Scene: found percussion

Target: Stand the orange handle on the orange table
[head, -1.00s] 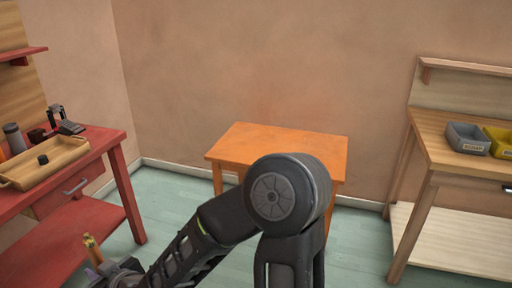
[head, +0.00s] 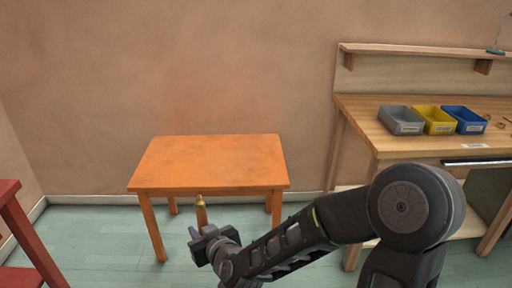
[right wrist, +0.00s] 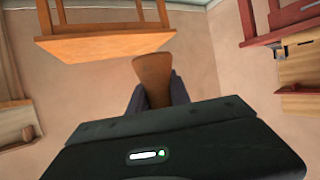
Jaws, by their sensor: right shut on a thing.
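The orange table (head: 208,160) stands against the far wall, its top bare. It also shows in the right wrist view (right wrist: 105,44), where it appears upside down. My right gripper (head: 200,232) is in front of the table, below the level of its top. It is shut on the orange handle (head: 201,212), which stands up from the jaws with a yellowish upper end. In the right wrist view the handle (right wrist: 153,75) sits between the two fingers, its lower part hidden by the gripper. My left gripper is not in view.
A wooden workbench (head: 365,112) stands at the right with grey (head: 401,121), yellow (head: 434,120) and blue (head: 464,120) bins. A red table (head: 28,235) edges in at the left. Green floor (head: 105,240) is open around the orange table.

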